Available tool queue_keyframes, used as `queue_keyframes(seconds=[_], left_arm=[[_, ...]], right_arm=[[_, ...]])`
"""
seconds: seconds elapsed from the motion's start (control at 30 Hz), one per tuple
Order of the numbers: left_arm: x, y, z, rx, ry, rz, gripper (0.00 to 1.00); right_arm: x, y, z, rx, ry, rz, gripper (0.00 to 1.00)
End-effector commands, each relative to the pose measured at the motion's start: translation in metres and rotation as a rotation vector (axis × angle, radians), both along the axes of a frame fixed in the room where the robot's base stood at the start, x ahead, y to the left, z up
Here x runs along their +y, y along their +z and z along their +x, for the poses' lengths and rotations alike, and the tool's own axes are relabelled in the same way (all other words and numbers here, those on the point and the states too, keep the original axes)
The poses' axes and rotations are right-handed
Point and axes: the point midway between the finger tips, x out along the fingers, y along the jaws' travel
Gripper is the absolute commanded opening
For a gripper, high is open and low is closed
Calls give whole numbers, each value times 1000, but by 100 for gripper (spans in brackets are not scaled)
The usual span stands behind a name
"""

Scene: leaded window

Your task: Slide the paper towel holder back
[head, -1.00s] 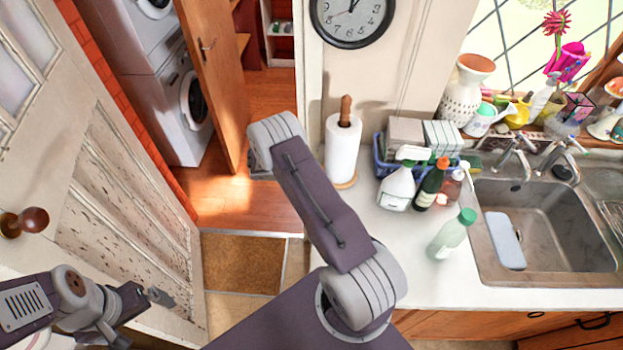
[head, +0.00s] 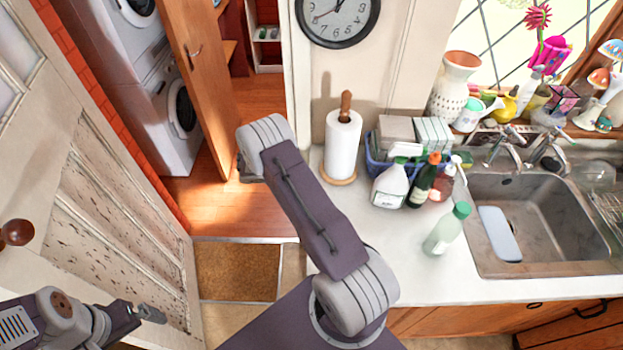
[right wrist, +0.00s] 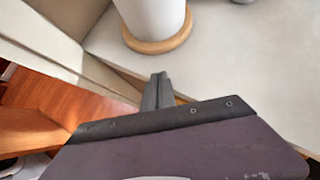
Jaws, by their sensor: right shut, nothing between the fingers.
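The paper towel holder stands upright on the white counter, with its brown wooden knob (head: 346,99), white roll (head: 342,145) and round wooden base (head: 340,178) visible in the head view. In the right wrist view, the lower roll (right wrist: 152,14) and wooden base (right wrist: 157,44) are near the top. My right gripper (right wrist: 158,90) is shut and empty, pointing toward the base with a gap before it. In the head view it is hidden behind my right arm. My left gripper (head: 151,313) is at the lower left, far from the holder; its finger opening is unclear.
Right of the holder are a blue basket (head: 379,171), a spray bottle (head: 391,183), several other bottles and the sink (head: 540,225). A green-capped bottle (head: 446,229) stands near the counter front. A wall clock (head: 337,15) hangs behind.

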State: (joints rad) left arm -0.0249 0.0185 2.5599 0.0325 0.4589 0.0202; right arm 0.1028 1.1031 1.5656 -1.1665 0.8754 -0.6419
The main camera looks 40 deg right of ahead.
Motion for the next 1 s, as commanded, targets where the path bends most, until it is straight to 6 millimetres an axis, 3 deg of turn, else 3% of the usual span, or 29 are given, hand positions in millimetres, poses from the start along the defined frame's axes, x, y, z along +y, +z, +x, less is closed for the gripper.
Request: queue_keyframes(seconds=[0.1, 0.33, 0.83, 0.93, 1.0], left_arm=[[0, -10, 0, 1, 0, 0, 100], [0, -16, 0, 0, 0, 0, 100], [0, -17, 0, 1, 0, 0, 100], [0, -19, 0, 0, 0, 0, 100], [0, -22, 0, 1, 0, 0, 100]], right_arm=[[25, 26, 5, -11, 6, -3, 0], [56, 58, 6, -8, 2, -1, 0], [63, 70, 8, -17, 0, -1, 0], [61, 104, 19, -98, -5, 3, 0], [65, 133, 4, -144, -40, 35, 0]])
